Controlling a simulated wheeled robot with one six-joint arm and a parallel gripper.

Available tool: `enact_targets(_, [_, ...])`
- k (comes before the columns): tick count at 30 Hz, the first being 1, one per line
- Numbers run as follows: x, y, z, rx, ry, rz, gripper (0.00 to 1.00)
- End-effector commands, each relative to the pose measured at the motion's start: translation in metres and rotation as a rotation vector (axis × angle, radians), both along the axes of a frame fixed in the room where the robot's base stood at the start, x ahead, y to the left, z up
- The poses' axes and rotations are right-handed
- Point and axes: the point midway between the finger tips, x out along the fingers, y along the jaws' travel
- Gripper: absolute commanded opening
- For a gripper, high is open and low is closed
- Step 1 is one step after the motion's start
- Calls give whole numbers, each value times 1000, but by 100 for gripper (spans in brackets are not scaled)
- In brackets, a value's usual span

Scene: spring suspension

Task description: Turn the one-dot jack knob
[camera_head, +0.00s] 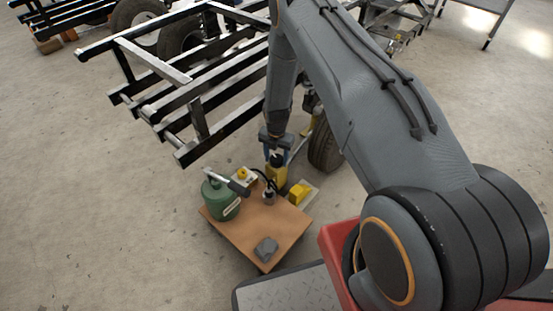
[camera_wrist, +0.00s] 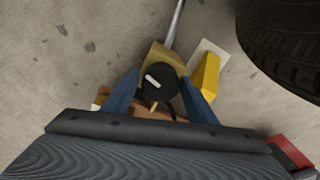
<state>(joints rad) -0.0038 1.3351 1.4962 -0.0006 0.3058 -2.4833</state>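A yellow jack body (camera_head: 278,174) with a black knob on top stands at the far edge of a low brown board, under my gripper. In the wrist view the black knob (camera_wrist: 156,88) carries a white bar that slants across its face. No dot mark can be made out in either view. My gripper (camera_wrist: 160,84) points down with its blue fingers apart, one on each side of the knob. They look open, with a small gap around the knob; contact is hard to judge. My gripper also shows in the head view (camera_head: 276,150). The fingers partly hide the jack there.
The brown board (camera_head: 237,236) carries a green canister (camera_head: 221,201) and a grey block (camera_head: 266,249). A yellow wedge (camera_head: 300,193) lies right of the jack. A tyre (camera_head: 325,147) stands close on the right. A black trailer frame (camera_head: 190,92) extends behind and left.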

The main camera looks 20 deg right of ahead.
Motion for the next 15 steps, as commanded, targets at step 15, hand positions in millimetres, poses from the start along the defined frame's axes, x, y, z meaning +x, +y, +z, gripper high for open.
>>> enact_targets(15, [-1, 1, 17, 0, 2, 1, 62])
